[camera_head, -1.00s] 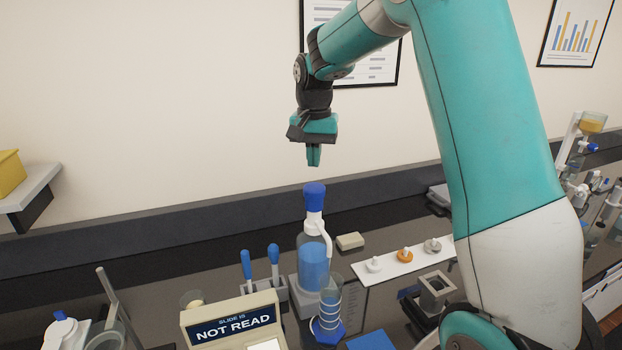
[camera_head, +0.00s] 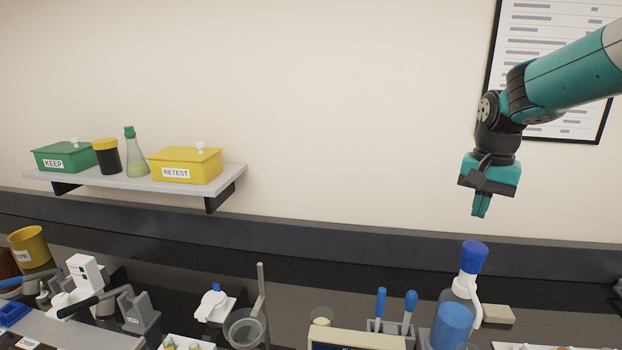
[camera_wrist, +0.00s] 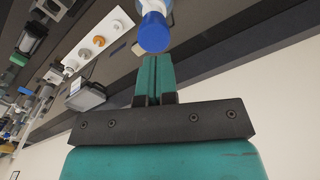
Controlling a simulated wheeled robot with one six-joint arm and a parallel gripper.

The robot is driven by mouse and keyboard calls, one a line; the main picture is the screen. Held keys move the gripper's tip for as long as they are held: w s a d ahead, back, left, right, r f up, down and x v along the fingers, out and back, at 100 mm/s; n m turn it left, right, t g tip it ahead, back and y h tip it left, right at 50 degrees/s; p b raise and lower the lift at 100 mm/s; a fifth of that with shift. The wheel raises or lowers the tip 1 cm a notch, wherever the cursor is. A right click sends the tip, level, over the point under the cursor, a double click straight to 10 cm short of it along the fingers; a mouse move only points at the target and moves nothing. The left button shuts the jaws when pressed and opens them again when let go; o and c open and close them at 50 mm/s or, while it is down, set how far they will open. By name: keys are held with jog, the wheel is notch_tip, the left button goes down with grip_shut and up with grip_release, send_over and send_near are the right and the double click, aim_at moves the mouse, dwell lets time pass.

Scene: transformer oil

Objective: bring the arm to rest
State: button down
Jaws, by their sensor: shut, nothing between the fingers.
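My gripper (camera_head: 481,205) hangs at the right of the head view, fingers pointing down and pressed together with nothing between them. It is in the air in front of the wall, above a blue-capped bottle of blue liquid (camera_head: 453,322). A gap shows between the fingertips and the bottle's cap. In the wrist view my shut fingers (camera_wrist: 154,68) point toward the bottle's blue cap (camera_wrist: 154,32), which appears just past their tips.
A wall shelf (camera_head: 130,180) at the left carries a green KEEP box (camera_head: 65,157), a yellow RETEST box (camera_head: 186,165), a dark jar and a flask. Below, the bench holds a beaker (camera_head: 245,330), blue-handled tools (camera_head: 409,310) and other equipment. The air between shelf and arm is clear.

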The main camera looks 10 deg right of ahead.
jog(key=s+a+f+n+y+b, duration=0.2)
jog(key=s+a+f+n+b, duration=0.5)
jog(key=s+a, duration=0.4)
jog(key=s+a+f+n+y+b, duration=0.2)
jog(key=s+a+f+n+b, duration=0.5)
jog(key=s+a, duration=0.4)
jog(key=s+f+n, duration=0.1)
jog(key=s+f, duration=0.1)
jog(key=s, duration=0.3)
jog(key=shift+a+b, duration=0.25)
jog(key=shift+b, duration=0.15)
